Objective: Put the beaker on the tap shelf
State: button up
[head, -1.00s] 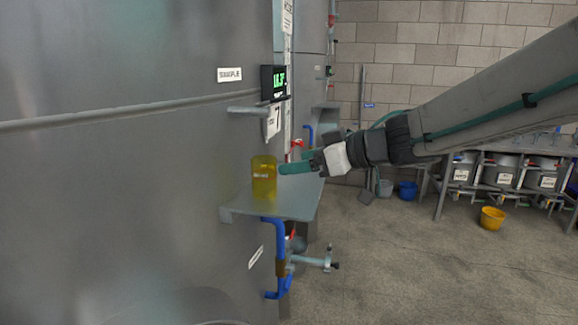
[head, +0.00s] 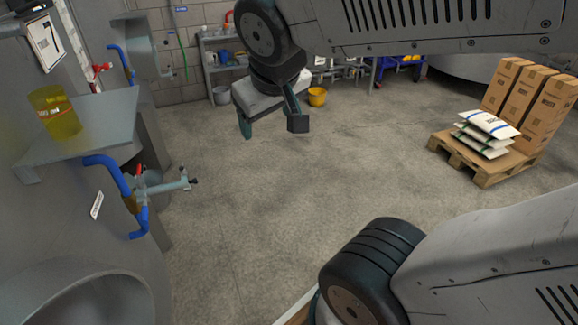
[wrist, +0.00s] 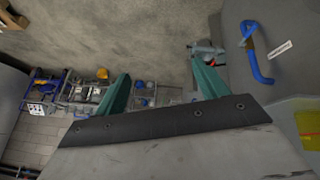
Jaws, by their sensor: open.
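The beaker (head: 55,113) is yellow and see-through with a small label. It stands upright on the tap shelf (head: 103,122), a grey plate fixed to the side of the large tank at the left of the head view. My gripper (head: 272,130) is open and empty in the head view, over the floor to the right of the shelf and well apart from the beaker. In the wrist view my open fingers (wrist: 160,92) have nothing between them. A yellow patch of the beaker (wrist: 305,122) shows at the right edge there.
A blue-handled tap (head: 120,180) juts out below the shelf. A pallet (head: 482,168) with boxes and sacks stands at the right. A yellow bucket (head: 317,97) stands near the back shelving. The middle floor is clear.

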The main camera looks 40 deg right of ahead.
jog(key=s+a+f+g+y, duration=0.2)
jog(key=s+a+f+g, duration=0.1)
jog(key=s, duration=0.7)
jog(key=shift+s+a+n+g+y, duration=0.2)
jog(key=shift+a+n+g+y, duration=0.15)
jog(key=shift+a+g, duration=0.3)
jog(key=shift+f, duration=0.1)
